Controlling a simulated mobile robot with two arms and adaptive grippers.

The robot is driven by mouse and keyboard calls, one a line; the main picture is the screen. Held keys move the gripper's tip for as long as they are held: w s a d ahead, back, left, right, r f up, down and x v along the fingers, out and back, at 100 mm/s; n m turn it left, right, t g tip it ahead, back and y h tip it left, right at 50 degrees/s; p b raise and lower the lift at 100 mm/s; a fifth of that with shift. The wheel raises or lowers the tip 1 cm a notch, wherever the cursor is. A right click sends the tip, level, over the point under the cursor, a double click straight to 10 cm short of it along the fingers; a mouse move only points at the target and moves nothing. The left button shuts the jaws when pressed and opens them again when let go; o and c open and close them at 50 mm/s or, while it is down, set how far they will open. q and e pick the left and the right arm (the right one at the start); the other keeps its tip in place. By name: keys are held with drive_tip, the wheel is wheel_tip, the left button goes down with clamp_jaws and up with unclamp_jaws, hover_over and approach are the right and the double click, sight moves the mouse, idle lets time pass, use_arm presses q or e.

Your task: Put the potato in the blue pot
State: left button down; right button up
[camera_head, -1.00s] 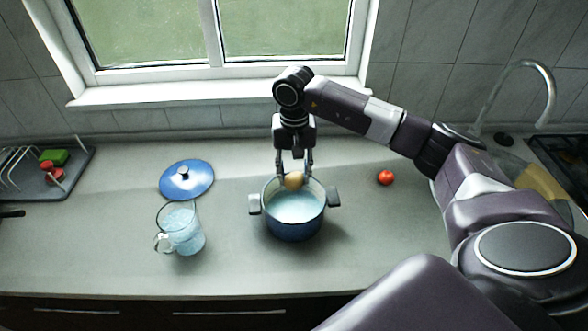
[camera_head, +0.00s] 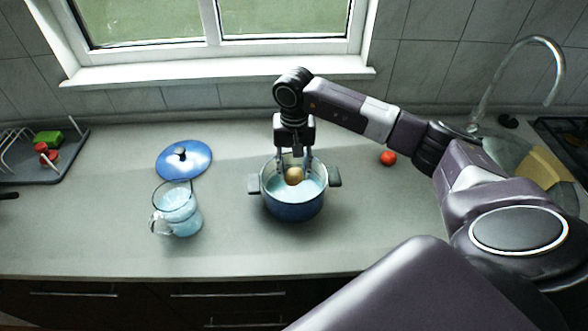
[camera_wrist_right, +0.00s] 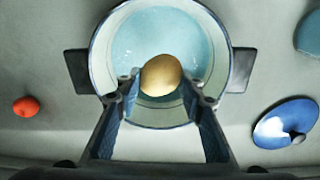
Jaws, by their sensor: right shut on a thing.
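The brown potato (camera_head: 294,175) is between the two fingers of my right gripper (camera_head: 295,168), which is shut on it. The blue pot (camera_head: 293,211) stands on the counter with pale blue liquid inside. The potato and fingertips are inside the pot's opening, toward its back side. In the right wrist view the potato (camera_wrist_right: 161,75) shows between the fingertips (camera_wrist_right: 160,88), over the liquid and within the pot's rim (camera_wrist_right: 97,62). Whether the potato touches the liquid I cannot tell. My left gripper is not in view.
A blue lid (camera_head: 170,165) lies on the counter to the left, behind a glass jug (camera_head: 180,217) of bluish liquid. A red tomato-like item (camera_head: 388,158) is to the right. A dish rack (camera_head: 50,172) stands far left. The counter in front of the pot is clear.

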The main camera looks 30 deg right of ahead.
sight(294, 170)
drive_tip(key=o, duration=1.2)
drive_tip(key=shift+o, duration=0.2)
wheel_tip(294, 170, up, 7)
drive_tip(key=p, duration=0.3)
drive_tip(key=shift+r, duration=0.1)
